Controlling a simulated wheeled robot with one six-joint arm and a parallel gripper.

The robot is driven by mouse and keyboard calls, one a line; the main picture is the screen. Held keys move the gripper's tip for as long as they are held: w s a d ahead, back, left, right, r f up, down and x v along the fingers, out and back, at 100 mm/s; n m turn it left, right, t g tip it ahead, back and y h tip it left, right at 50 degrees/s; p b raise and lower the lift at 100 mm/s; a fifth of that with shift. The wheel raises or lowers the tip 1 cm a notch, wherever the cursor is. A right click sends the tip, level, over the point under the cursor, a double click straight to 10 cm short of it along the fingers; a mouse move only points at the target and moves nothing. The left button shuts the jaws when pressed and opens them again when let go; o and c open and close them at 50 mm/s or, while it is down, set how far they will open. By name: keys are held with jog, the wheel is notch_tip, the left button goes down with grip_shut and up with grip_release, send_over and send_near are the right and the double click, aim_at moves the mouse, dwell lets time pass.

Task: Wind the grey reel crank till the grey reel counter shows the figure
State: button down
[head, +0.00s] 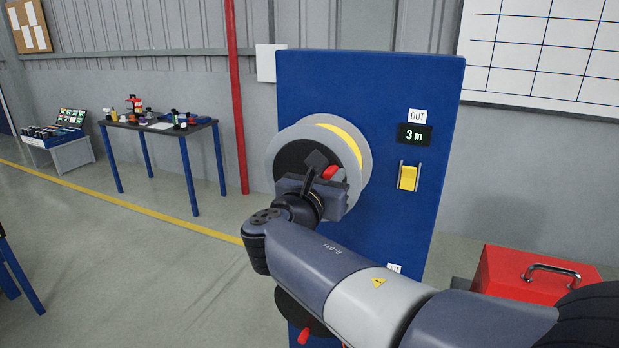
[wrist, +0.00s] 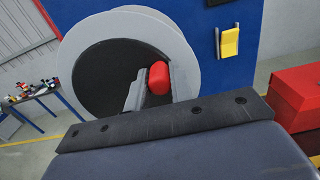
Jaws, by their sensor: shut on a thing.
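The grey reel (head: 288,140) is mounted on the blue panel (head: 370,85), with a band of yellow showing inside its rim. It also shows in the wrist view (wrist: 175,40). The red crank knob (head: 331,172) sits in front of the reel's black hub, and my gripper (head: 318,174) is shut on it. In the wrist view the red knob (wrist: 158,77) lies between the two fingers. The counter (head: 414,135) at the panel's upper right reads 3 m, under a label that says OUT (head: 417,116). My arm hides part of the panel's lower half.
A yellow switch (head: 408,178) sits below the counter. A second black disc with a red knob (head: 303,336) is lower on the panel, partly behind my arm. A red toolbox (head: 535,275) stands at right. A table (head: 160,125) with small items is at left; the floor between is clear.

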jog(key=shift+d+f+m+b, duration=0.25)
jog(key=shift+f+m+b, duration=0.85)
jog(key=shift+b, duration=1.2)
jog(key=m+b, duration=0.2)
jog(key=b, duration=0.1)
jog(key=shift+s+d+f+m, duration=0.1)
jog(key=shift+d+f+m, duration=0.05)
jog(key=shift+f+m, duration=0.2)
jog(key=f+m+b, duration=0.1)
jog(key=m+b, duration=0.1)
jog(key=b, duration=0.2)
jog(key=f+m+b, duration=0.1)
jog(key=m+b, duration=0.1)
jog(key=b, duration=0.1)
jog(key=shift+a+f+m+b, duration=0.2)
jog(key=shift+f+m+b, duration=0.15)
jog(key=shift+f, duration=0.05)
